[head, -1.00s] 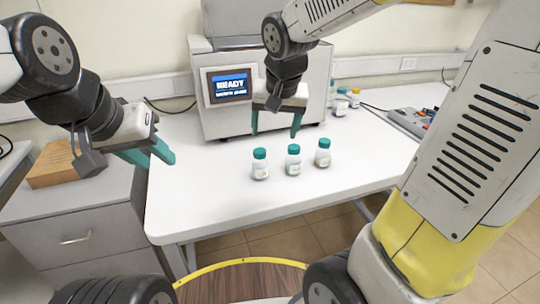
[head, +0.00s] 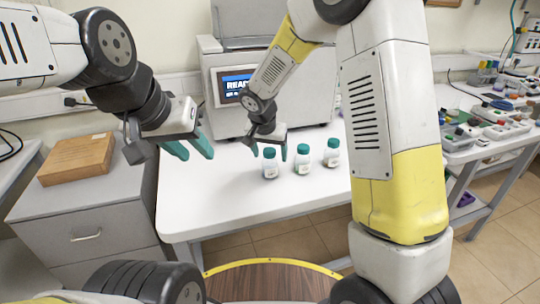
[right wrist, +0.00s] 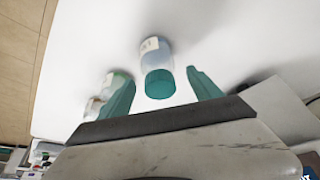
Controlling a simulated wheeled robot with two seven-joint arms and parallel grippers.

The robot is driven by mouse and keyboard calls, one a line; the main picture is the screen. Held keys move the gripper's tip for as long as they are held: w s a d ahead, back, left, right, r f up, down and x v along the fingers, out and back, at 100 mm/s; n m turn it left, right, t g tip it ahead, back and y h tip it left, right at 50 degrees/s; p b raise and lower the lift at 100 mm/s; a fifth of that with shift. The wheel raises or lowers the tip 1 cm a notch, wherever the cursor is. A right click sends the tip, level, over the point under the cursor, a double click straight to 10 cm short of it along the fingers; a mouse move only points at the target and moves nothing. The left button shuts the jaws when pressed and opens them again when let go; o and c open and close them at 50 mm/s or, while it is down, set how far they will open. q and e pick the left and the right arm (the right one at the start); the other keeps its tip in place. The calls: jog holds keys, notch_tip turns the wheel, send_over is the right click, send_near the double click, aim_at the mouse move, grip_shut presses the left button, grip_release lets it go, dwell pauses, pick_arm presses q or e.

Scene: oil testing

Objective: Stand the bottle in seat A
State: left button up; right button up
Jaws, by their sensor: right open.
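Three small clear bottles with teal caps and white labels stand upright in a row on the white table: a left bottle (head: 270,163), a middle bottle (head: 303,157) and a right bottle (head: 332,153). My right gripper (head: 269,152) is open and points down at the left bottle. In the right wrist view one bottle (right wrist: 155,54) has its cap between the open fingers, with gaps at both sides. The other two show partly behind the left finger. My left gripper (head: 199,152) is open and empty, left of the bottles. I cannot make out seat A.
A machine (head: 222,114) with a lit screen (head: 238,86) stands behind the bottles. A wooden block (head: 75,160) lies on the grey cabinet (head: 85,215) at left. A side table at right holds several boxes and tools. The front of the white table (head: 215,212) is clear.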

jog(key=shift+x, duration=1.25)
grip_shut()
jog(key=shift+r, duration=0.1)
